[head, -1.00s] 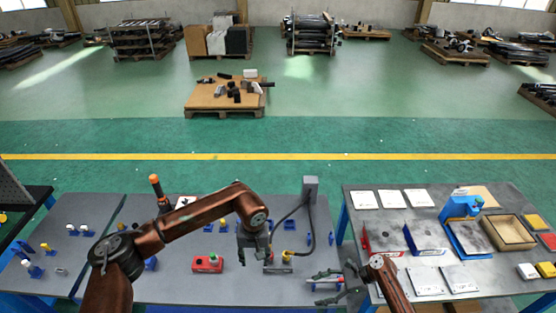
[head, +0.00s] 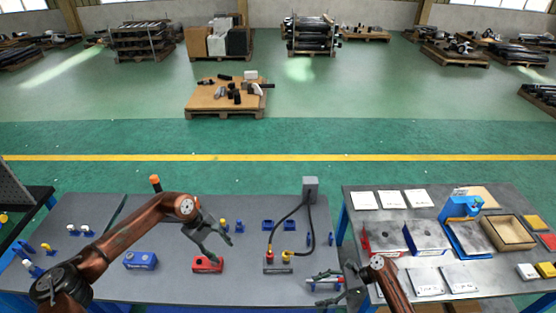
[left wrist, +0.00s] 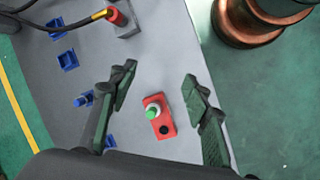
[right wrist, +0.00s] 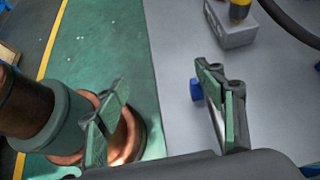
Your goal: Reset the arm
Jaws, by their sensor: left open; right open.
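My left gripper (head: 224,243) is open and empty above the desk (head: 190,290), beside and over the red block (head: 207,265). In the left wrist view the red block (left wrist: 160,112), with a green-topped knob, shows between the open fingers (left wrist: 158,84), apart from them. My right gripper (head: 320,287) is open and empty near the desk's right front edge. In the right wrist view its fingers (right wrist: 160,78) are spread over the desk edge. A grey connector block (head: 278,267) holds a red and a yellow plug with black cables.
A grey post box (head: 310,185) stands at the desk's back, joined to the cables. A blue box (head: 140,261) lies near my left arm. Blue holders (head: 268,225) sit behind. The right table (head: 400,290) carries plates and an open wooden box (head: 508,232).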

